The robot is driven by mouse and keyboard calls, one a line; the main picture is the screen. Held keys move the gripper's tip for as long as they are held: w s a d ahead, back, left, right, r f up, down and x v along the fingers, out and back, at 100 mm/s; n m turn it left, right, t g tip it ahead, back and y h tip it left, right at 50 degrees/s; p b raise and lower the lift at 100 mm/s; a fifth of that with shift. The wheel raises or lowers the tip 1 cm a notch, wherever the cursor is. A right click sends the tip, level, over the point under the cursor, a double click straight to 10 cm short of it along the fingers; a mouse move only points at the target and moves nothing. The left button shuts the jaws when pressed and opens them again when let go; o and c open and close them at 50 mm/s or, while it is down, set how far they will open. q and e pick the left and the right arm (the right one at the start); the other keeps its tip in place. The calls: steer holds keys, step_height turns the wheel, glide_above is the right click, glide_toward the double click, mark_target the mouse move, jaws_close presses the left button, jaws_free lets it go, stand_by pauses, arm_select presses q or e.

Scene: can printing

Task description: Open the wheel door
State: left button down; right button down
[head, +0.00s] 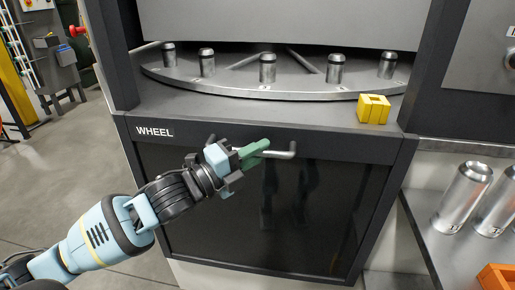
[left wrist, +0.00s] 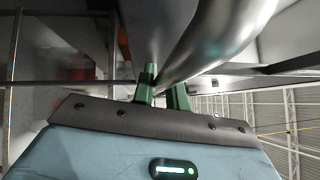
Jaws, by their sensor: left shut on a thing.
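The wheel door (head: 300,215) is a dark, glossy panel in the black machine front, under a label reading WHEEL (head: 155,132). In the head view it looks shut. Its metal bar handle (head: 280,154) runs across near the top edge of the door. My left gripper (head: 258,151), with green fingers, is shut on the handle around its middle. In the left wrist view, the handle (left wrist: 215,40) shows as a large shiny tube close to the green fingers (left wrist: 163,93). My right gripper is in neither view.
A yellow block (head: 373,109) sits on the ledge at the right. More cans (head: 462,198) stand on a side table, near an orange bin (head: 497,277).

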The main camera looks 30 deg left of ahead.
arm_select(q)
steer(key=c, duration=1.4)
jaws_free()
steer(key=shift+c, duration=0.2)
steer(key=shift+o, duration=0.2)
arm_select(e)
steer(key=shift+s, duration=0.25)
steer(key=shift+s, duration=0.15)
arm_select(q)
steer(key=b+v, duration=0.1)
steer(key=v, duration=0.6)
steer(key=shift+s+a, duration=0.2)
steer(key=shift+s, duration=0.15)
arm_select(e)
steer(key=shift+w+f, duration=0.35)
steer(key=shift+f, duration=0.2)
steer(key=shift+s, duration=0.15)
arm_select(q)
steer(key=shift+f, duration=0.1)
